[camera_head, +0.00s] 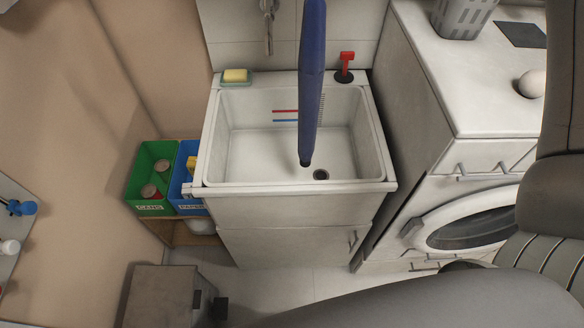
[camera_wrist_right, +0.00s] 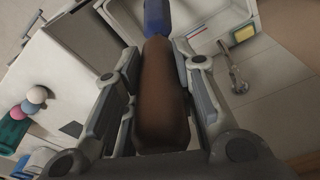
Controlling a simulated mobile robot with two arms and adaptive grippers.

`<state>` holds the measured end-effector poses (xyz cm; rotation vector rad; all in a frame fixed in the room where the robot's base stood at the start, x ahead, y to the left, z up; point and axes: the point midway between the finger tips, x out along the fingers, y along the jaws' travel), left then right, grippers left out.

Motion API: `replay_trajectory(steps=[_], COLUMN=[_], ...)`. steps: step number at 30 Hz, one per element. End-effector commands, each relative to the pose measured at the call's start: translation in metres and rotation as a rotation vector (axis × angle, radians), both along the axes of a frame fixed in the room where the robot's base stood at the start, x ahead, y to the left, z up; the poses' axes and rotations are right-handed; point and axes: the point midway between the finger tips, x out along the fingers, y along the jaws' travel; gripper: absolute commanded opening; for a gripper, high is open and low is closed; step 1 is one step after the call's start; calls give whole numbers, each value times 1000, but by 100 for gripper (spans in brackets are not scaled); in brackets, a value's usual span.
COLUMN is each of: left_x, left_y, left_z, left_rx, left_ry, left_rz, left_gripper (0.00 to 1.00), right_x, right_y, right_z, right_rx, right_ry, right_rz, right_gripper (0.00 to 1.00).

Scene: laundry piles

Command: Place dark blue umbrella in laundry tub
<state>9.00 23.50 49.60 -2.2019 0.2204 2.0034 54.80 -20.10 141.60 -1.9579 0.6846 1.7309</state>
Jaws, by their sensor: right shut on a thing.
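A dark blue folded umbrella (camera_head: 312,80) hangs steeply in front of the white laundry tub (camera_head: 388,187) in the head view. Its lower tip appears over the basin beside the drain; I cannot tell if it touches the bottom. Its upper end leaves the top of the picture. In the right wrist view, my right gripper (camera_wrist_right: 162,65) is shut on the umbrella's brown handle (camera_wrist_right: 160,100), with the blue part (camera_wrist_right: 157,15) beyond it. The tub's rim (camera_wrist_right: 125,20) shows behind it there. My left gripper is in neither view.
A yellow sponge (camera_head: 235,75) sits on the tub's back left corner and a red-handled plunger (camera_head: 345,66) on the back right. A tap (camera_head: 268,22) is on the wall behind. A washing machine (camera_head: 470,222) stands right; green (camera_head: 154,208) and blue (camera_head: 186,207) bins stand left.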

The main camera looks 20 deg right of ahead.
Motion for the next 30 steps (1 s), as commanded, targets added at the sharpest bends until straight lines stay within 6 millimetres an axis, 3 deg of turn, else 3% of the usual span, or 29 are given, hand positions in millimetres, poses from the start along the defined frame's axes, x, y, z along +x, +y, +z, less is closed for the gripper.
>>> replay_trajectory(steps=[15,25,30], left_x=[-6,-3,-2], left_y=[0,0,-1], left_z=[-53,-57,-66], left_rx=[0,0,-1], left_ry=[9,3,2], left_rz=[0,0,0], left_gripper=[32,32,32], right_x=[0,0,0], right_y=[0,0,0], right_z=[-50,-58,-92], right_rx=[0,1,1], right_ry=[-1,-1,4], right_rz=[0,1,3], right_gripper=[0,0,0])
